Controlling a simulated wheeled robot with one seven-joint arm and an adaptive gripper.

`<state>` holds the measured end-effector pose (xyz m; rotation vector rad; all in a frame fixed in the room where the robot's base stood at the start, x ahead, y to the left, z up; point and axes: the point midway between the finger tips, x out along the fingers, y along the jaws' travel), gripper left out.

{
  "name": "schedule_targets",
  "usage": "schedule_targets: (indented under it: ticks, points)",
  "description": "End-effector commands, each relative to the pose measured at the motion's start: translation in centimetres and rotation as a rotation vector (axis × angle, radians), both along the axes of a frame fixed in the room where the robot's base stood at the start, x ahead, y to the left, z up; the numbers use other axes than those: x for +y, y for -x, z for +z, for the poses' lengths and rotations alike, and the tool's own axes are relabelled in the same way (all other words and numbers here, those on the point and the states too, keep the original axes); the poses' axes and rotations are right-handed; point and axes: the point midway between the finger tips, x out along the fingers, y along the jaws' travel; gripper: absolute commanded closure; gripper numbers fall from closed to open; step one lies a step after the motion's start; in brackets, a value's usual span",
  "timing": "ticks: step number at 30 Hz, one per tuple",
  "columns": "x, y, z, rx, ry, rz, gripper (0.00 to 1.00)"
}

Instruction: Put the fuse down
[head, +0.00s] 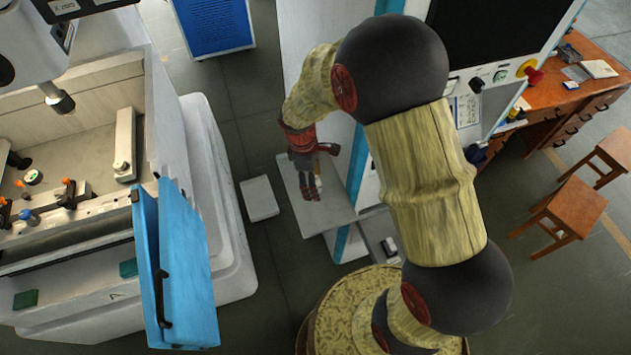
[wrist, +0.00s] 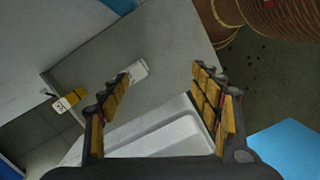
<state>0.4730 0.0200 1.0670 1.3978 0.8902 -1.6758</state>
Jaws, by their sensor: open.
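A small pale white block (wrist: 139,70), which looks like the fuse, lies on a flat grey shelf (wrist: 95,55). The left finger hides part of it in the wrist view, and I cannot tell if they touch. My gripper (wrist: 158,100) is open, its two yellow-padded fingers wide apart, with nothing shut between them. In the head view my gripper (head: 312,192) is over the grey shelf (head: 335,212), and a small pale patch beside its fingers is too small to make out. A yellow and white item (wrist: 68,101) lies near the shelf's left edge in the wrist view.
A white tray-like shape (wrist: 170,138) shows below the shelf in the wrist view. A white box (head: 259,198) stands on the floor left of the shelf. A machine with an open blue door (head: 185,270) is at left. A wooden desk (head: 560,95) and stools (head: 570,215) stand at right.

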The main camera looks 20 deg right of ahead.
Motion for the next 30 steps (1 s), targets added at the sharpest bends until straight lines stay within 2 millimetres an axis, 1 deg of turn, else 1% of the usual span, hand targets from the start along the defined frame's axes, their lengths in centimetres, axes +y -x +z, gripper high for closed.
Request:
schedule_targets:
  ticks: [1,3,6,10,14,19,25,30]
  points:
    - [0.0,-1.3,-0.5,-0.01,-0.006,0.081,0.36]
    - [0.1,-3.0,-0.1,-0.033,-0.013,0.195,0.36]
    - [0.1,-4.6,0.4,-0.054,-0.017,0.334,0.36]
    - [0.1,-4.8,0.4,-0.05,-0.023,0.448,0.36]
    - [0.0,-4.7,-0.2,-0.045,-0.025,0.484,0.36]
    - [-0.3,-4.6,-1.9,-0.043,-0.026,0.484,0.36]
    - [-0.8,-4.5,-3.2,-0.043,-0.026,0.483,0.36]
    - [-1.8,-4.3,-5.5,-0.043,-0.026,0.482,0.36]
